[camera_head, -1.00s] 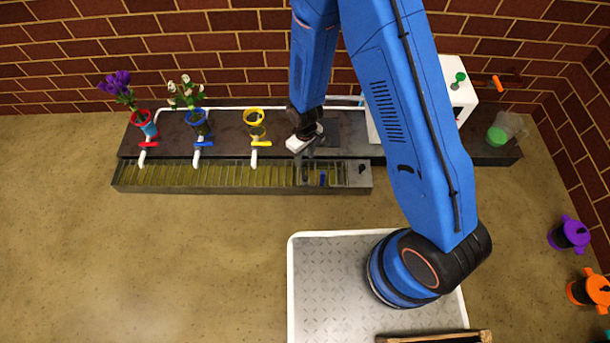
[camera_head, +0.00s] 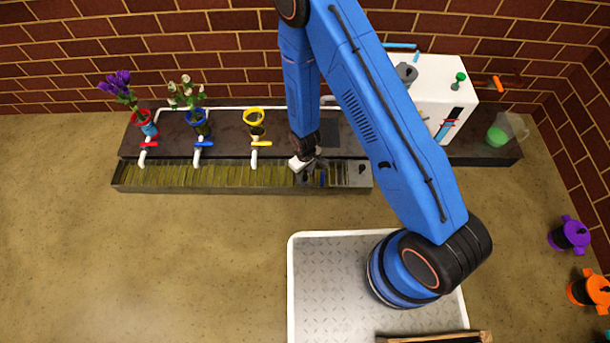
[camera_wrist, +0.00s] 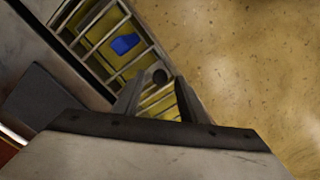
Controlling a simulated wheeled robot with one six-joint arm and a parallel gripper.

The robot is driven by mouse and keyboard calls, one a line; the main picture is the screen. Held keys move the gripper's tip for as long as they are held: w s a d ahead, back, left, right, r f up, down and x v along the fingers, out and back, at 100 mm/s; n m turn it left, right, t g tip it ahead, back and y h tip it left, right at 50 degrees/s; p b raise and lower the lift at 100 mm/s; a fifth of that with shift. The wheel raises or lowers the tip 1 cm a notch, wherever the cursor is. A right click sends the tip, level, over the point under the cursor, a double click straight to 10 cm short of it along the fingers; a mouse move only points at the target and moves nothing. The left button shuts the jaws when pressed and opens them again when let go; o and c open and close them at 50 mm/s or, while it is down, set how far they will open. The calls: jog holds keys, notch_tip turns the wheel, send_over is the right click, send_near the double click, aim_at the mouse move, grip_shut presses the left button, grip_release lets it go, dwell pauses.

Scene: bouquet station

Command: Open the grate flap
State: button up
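The grate (camera_head: 190,178) is a long barred trough cover along the front of the dark counter. The grate flap seems to be its right-hand barred section (camera_head: 335,179), with a blue piece (camera_head: 322,179) under the bars; the flap's exact outline is unclear. In the wrist view, bars (camera_wrist: 93,42) and the blue piece (camera_wrist: 125,43) show ahead. My gripper (camera_head: 304,172) is low over this section. In the wrist view, its two fingers (camera_wrist: 160,98) are apart, with a dark round knob (camera_wrist: 160,76) just beyond and between their tips. I cannot tell whether they touch it.
Red, blue and yellow cups (camera_head: 254,123) stand behind matching taps (camera_head: 254,150) left of my gripper; two hold flowers. A white box machine (camera_head: 430,85) and a clear jug (camera_head: 510,128) stand at the right. The floor before the trough (camera_head: 200,250) is clear.

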jog(key=shift+f, duration=0.55)
jog(key=shift+c, duration=0.3)
grip_shut()
